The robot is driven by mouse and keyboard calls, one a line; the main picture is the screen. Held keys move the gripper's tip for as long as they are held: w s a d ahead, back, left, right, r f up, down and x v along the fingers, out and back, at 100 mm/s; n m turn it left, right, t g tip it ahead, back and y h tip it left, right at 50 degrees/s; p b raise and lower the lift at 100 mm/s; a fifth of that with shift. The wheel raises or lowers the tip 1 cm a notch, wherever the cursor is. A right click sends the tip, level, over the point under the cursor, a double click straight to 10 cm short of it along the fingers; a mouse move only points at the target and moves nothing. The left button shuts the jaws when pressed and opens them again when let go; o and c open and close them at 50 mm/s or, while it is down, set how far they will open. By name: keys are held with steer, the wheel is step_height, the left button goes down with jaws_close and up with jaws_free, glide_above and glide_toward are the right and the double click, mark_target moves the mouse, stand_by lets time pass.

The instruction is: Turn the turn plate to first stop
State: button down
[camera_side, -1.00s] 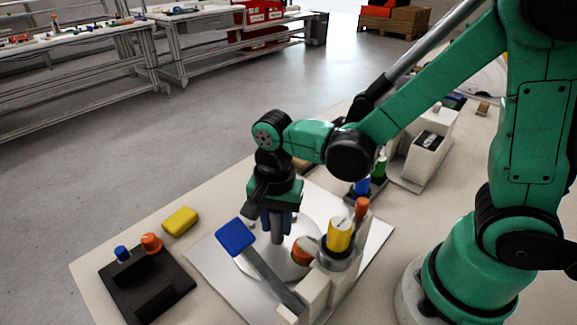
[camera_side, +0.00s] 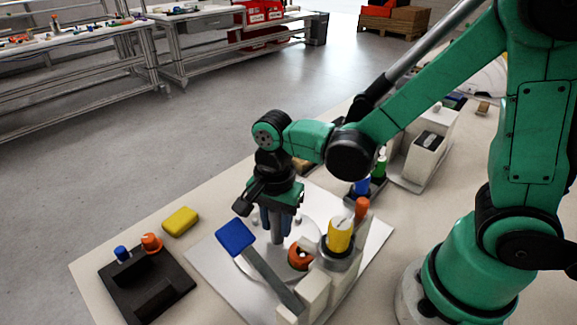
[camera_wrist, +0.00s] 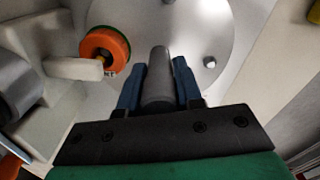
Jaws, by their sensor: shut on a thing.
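The turn plate (camera_side: 257,262) is a pale round disc on a light base board. It also shows in the wrist view (camera_wrist: 222,28), with small light studs on it. A grey upright post (camera_wrist: 158,72) stands on the plate. My gripper (camera_side: 277,230) points down over the plate, its blue fingers shut on the post; in the wrist view the gripper (camera_wrist: 160,78) has one finger on each side of it. An orange ring-like part (camera_side: 300,257) sits near the plate's edge, beside a white arm (camera_wrist: 75,68). Stop marks cannot be made out.
A lever with a blue pad (camera_side: 235,237) reaches over the plate's front left. A yellow cylinder (camera_side: 340,235) stands in a holder at the right. A black fixture (camera_side: 148,285) and a yellow block (camera_side: 180,221) lie left. Bare table shows along the left edge.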

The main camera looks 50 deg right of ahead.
steer(key=c, duration=0.6)
jaws_free()
steer(key=shift+r, duration=2.8)
steer(key=shift+d+r+n, duration=0.2)
steer(key=shift+d+n, duration=0.1)
steer(key=shift+n, duration=0.1)
steer(key=d+r+n+t, duration=0.1)
steer(key=d+n+t, duration=0.1)
steer(key=n, duration=0.2)
steer(key=d+r+n+t, duration=0.1)
steer(key=d+n+t, duration=0.1)
steer(key=n, duration=0.3)
steer(key=d+r+n+t, duration=0.2)
steer(key=n+t, duration=0.1)
steer(key=n, duration=0.1)
steer(key=shift+s+d+n, duration=0.2)
steer(key=shift+s+n, duration=0.1)
steer(key=shift+s, duration=0.1)
